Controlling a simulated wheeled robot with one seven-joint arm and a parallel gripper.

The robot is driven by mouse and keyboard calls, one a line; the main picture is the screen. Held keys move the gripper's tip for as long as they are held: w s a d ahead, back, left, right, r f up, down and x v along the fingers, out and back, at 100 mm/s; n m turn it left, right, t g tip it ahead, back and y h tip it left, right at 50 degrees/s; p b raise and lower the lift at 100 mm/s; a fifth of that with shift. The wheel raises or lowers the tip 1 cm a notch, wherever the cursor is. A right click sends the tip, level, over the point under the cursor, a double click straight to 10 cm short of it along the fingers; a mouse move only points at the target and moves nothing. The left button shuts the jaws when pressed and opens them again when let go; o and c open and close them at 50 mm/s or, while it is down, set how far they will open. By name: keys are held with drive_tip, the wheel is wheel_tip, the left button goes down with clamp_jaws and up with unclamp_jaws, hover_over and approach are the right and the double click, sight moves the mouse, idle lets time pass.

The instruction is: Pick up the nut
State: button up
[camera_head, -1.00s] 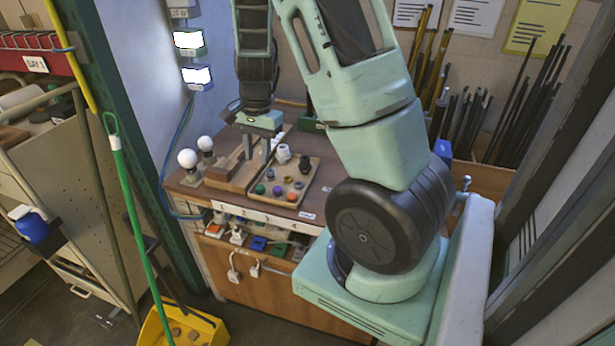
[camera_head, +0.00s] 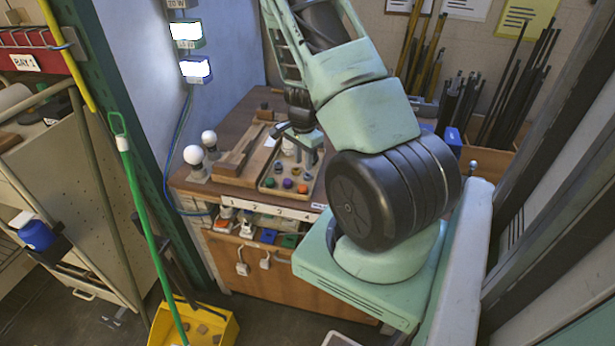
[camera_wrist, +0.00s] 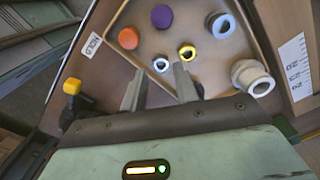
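Small ring-shaped parts lie in a shallow tan tray (camera_wrist: 200,92) in the wrist view. A silvery ring (camera_wrist: 160,64), which looks like the nut, lies just beyond my fingertips. A yellow ring (camera_wrist: 187,52) lies close to its right; I cannot fully rule out that this is the nut. My gripper (camera_wrist: 159,72) is open and empty, its two fingers on either side of the silvery ring's line. In the head view my gripper (camera_head: 297,155) hangs over the tray (camera_head: 268,186), partly hiding its parts.
Near the rings are an orange knob (camera_wrist: 128,38), a purple knob (camera_wrist: 162,16), a blue-and-white ring (camera_wrist: 221,25) and a white fitting (camera_wrist: 252,77). The tray wall and a wooden board with a scale (camera_wrist: 295,60) lie to the right. Two round bulbs (camera_head: 193,155) stand at the bench's left.

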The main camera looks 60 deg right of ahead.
sight(306, 179)
drive_tip(key=f, duration=0.3)
drive_tip(key=f+p, duration=0.1)
drive_tip(key=shift+s+d+f, duration=0.25)
drive_tip(key=shift+d, duration=0.15)
drive_tip(key=shift+w+f, duration=0.1)
drive_tip(key=shift+f, duration=0.4)
drive_tip(key=c, duration=0.6)
